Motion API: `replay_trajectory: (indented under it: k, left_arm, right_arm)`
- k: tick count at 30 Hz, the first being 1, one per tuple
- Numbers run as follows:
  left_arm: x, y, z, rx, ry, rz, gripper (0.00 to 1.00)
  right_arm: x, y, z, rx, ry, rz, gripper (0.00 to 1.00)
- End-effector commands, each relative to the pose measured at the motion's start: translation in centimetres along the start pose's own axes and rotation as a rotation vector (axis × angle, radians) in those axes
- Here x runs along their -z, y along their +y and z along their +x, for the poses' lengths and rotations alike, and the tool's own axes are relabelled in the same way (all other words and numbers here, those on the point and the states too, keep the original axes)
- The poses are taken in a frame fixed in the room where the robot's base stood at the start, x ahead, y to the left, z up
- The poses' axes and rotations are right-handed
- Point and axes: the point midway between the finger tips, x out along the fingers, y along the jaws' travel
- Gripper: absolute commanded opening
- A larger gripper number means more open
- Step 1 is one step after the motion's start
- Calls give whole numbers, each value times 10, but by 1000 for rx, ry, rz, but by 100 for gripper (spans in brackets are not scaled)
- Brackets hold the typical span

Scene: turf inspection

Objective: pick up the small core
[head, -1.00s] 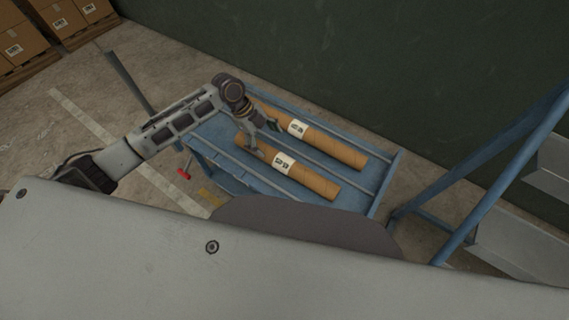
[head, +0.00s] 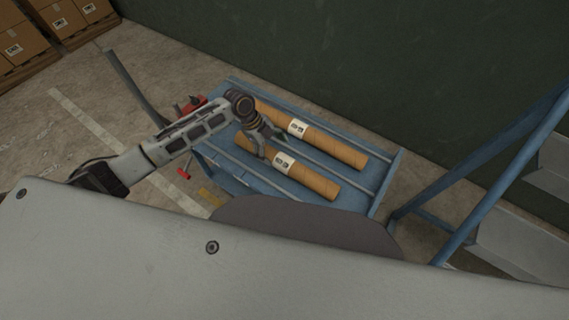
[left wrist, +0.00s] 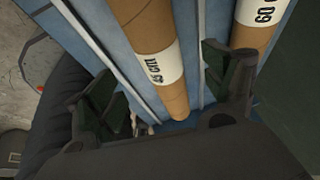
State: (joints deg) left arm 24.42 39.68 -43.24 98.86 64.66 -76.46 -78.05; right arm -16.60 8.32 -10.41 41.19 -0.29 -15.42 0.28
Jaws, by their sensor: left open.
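The small core (head: 312,180) is a brown cardboard tube with a white label, lying on the near side of the blue cart (head: 222,160). In the left wrist view the small core (left wrist: 142,22) carries a label that reads 45 cm. A longer core (head: 335,148) lies parallel behind it; its label, partly cut off in the left wrist view (left wrist: 255,12), shows 60. My left gripper (head: 271,146) is open above the small core near its label. In the left wrist view the core runs between the two spread fingers. My right gripper is not in view.
Raised rails divide the cart top lengthwise between the cores. A red object (head: 192,106) sits at the cart's left end behind my arm. A dark green wall (head: 400,70) stands behind, a blue ladder-like frame (head: 500,180) at right, and cardboard boxes (head: 20,40) at far left.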

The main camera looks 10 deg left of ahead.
Motion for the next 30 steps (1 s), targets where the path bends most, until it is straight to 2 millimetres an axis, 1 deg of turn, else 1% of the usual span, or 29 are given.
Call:
replay_trajectory:
  k: [1, 3, 7, 10, 16, 23, 26, 30]
  left_arm:
    - [1, 0, 7, -1, 2, 0, 83]
    - [1, 0, 16, -2, 2, -1, 83]
    - [0, 0, 27, 0, 1, -1, 83]
    - [0, 0, 31, 0, 1, 0, 83]
    - [0, 0, 31, 0, 1, 0, 83]
    - [1, 0, 34, -1, 1, 0, 83]
    - [2, 1, 41, -2, 1, 0, 83]
    - [3, 1, 56, -2, 2, 0, 83]
  right_arm:
    - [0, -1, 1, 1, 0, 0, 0]
    - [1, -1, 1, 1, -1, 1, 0]
    - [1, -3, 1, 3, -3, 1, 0]
    - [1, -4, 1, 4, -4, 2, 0]
    - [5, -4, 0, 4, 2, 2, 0]
    - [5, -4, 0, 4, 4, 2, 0]
    - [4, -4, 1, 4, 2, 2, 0]
    - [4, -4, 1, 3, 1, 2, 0]
